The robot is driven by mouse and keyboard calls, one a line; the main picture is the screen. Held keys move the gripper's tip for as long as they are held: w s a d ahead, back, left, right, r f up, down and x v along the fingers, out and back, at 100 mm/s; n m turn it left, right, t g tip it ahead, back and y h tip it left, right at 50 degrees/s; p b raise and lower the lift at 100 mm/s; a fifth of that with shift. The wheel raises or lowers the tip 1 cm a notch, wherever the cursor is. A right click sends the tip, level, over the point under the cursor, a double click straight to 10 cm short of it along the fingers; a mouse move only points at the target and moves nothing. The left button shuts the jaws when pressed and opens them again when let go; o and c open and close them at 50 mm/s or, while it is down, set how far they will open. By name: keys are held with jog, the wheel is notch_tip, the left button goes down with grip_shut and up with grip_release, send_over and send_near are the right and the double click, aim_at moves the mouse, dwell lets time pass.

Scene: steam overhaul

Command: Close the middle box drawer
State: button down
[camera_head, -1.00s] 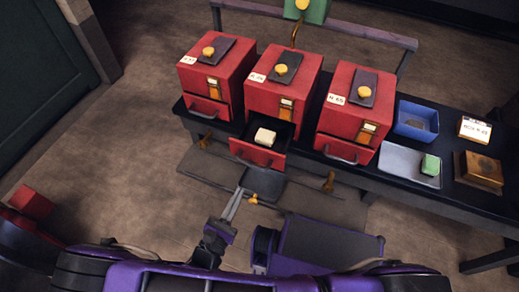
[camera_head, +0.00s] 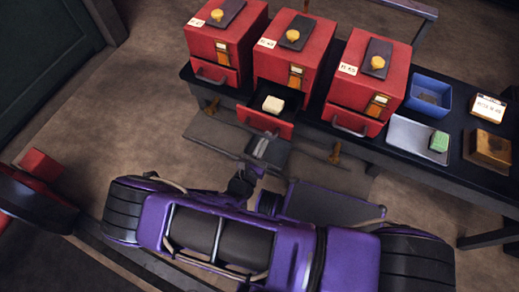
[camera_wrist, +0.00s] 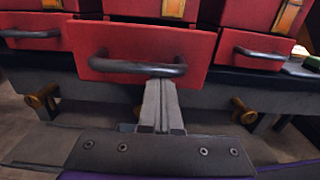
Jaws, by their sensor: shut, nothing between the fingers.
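The middle red box (camera_head: 294,55) stands on a dark bench between two similar red boxes. Its drawer (camera_head: 265,121) is pulled out toward me, with a pale block (camera_head: 273,104) lying inside. In the wrist view the drawer front (camera_wrist: 140,50) fills the upper middle, with a dark bar handle (camera_wrist: 137,65) across it. My gripper (camera_head: 262,148) is just in front of the drawer. In the wrist view my gripper's fingers (camera_wrist: 161,84) are together and empty, their tips at the lower right part of the handle. I cannot tell whether they touch it.
The left red box (camera_head: 225,45) and right red box (camera_head: 366,85) have their drawers in or nearly in. A blue bin (camera_head: 429,94), a grey tray (camera_head: 407,136) with a green block (camera_head: 439,141) and a brass-coloured block (camera_head: 491,149) lie to the right.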

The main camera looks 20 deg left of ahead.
aim_at(283, 106)
jog(key=shift+w, duration=0.45)
jog(key=shift+w, duration=0.1)
jog(key=w, duration=0.8)
jog(key=w+d+b, duration=0.1)
jog(key=w, duration=0.3)
jog(key=shift+w+d, duration=0.1)
jog(key=shift+w, duration=0.1)
jog(key=shift+w+r, duration=0.15)
jog(key=shift+w, duration=0.05)
